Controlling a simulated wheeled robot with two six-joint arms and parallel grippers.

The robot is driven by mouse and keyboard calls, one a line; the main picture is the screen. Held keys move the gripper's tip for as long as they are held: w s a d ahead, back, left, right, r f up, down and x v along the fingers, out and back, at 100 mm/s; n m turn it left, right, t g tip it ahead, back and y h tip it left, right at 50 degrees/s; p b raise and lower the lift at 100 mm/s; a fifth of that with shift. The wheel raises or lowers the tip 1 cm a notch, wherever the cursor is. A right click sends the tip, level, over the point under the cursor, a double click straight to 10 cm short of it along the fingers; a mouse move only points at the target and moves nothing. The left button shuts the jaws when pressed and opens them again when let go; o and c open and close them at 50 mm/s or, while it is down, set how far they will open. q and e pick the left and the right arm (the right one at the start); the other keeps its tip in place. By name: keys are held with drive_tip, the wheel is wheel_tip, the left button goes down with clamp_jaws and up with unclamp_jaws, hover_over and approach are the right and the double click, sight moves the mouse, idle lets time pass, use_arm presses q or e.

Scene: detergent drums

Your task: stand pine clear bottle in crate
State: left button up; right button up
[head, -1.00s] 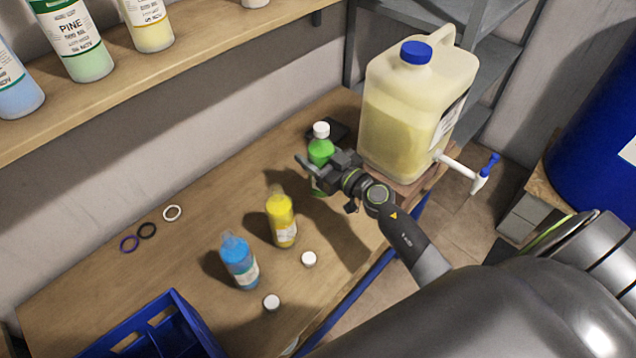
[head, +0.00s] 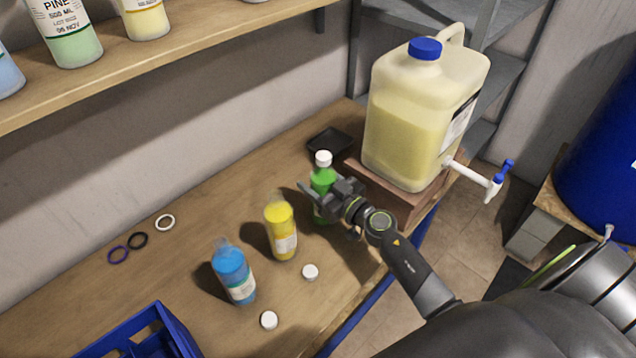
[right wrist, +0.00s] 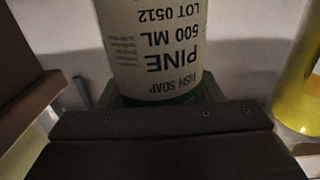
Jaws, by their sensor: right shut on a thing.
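The pine bottle (head: 323,180) holds green liquid and has a white cap. It is upright near the drip tray and the jug's stand. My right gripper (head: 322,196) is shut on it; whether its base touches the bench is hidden. In the right wrist view, the bottle's label (right wrist: 150,50) reads PINE, 500 ML, LOT 0512, and appears upside down. The blue crate (head: 178,326) is at the bottom left, partly cut off by the frame, with dividers inside. My left gripper is not in view.
A yellow bottle (head: 281,232) and a blue bottle (head: 234,276) stand between the pine bottle and crate. Two white caps (head: 310,272) and several rings (head: 165,222) lie on the bench. A large jug (head: 410,120) with a tap stands behind right. A shelf (head: 180,60) overhangs the back.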

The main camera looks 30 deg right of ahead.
drive_tip(key=shift+r, duration=0.1)
drive_tip(key=o, duration=1.4)
drive_tip(key=shift+s, duration=0.2)
drive_tip(key=shift+b+v, duration=0.7)
drive_tip(key=shift+v, duration=5.15)
drive_tip(key=shift+s, duration=0.1)
